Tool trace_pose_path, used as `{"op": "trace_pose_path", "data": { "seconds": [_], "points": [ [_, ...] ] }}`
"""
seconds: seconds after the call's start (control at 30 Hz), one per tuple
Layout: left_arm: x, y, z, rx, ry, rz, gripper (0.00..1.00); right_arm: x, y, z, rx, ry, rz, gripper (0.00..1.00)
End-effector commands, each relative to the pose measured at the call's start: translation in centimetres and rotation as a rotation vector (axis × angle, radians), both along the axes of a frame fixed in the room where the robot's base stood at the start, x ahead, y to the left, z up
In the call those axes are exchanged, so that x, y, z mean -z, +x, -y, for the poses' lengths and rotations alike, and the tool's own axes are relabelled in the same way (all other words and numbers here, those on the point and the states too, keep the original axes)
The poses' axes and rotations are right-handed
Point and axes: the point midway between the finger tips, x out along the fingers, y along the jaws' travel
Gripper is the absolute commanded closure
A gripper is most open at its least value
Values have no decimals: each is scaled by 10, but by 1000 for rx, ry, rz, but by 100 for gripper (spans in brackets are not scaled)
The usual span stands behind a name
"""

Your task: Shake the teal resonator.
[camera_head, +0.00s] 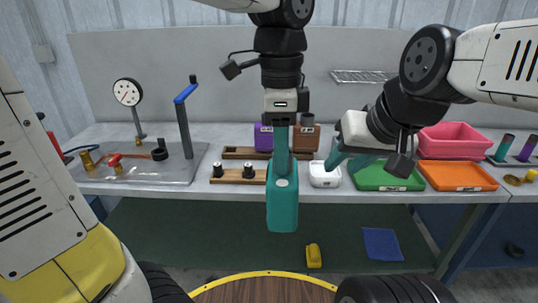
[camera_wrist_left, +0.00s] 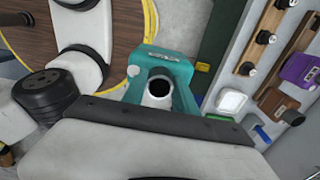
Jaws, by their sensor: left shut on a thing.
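The teal resonator (camera_head: 283,208) is a box-shaped body hanging upright in front of the bench, near the middle of the head view. My left gripper (camera_head: 282,172) points down from above and is shut on its upper part. The left wrist view shows the teal resonator (camera_wrist_left: 165,64) below the wrist, with a round dark pipe mouth facing the camera. The fingers hide part of its top. My right gripper (camera_head: 348,163) is to the right, over the bench beside the white tray, with its teal fingers apart and nothing seen between them.
On the bench stand a purple box (camera_head: 263,138), a brown box (camera_head: 307,138), a wooden peg board (camera_head: 238,177), a white tray (camera_head: 325,176), a green tray (camera_head: 388,178), an orange tray (camera_head: 458,177) and a pink bin (camera_head: 451,138). A gauge (camera_head: 127,92) stands left. A yellow object (camera_head: 313,256) lies below.

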Motion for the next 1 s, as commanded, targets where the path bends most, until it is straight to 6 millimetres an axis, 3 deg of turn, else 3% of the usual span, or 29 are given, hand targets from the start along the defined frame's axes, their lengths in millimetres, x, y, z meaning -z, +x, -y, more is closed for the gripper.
{"op": "trace_pose_path", "data": {
  "seconds": [0.2,0.5,0.7,1.0],
  "points": [
    [-47,-63,-2,342,1,18,100,0,0,0,0,0,0,64],
    [-79,-120,-19,659,18,27,100,0,0,0,0,0,0,64],
    [-86,-133,-25,737,22,29,100,0,0,0,0,0,0,64],
    [-87,-134,-26,743,23,28,100,0,0,0,0,0,0,64]
  ]
}}
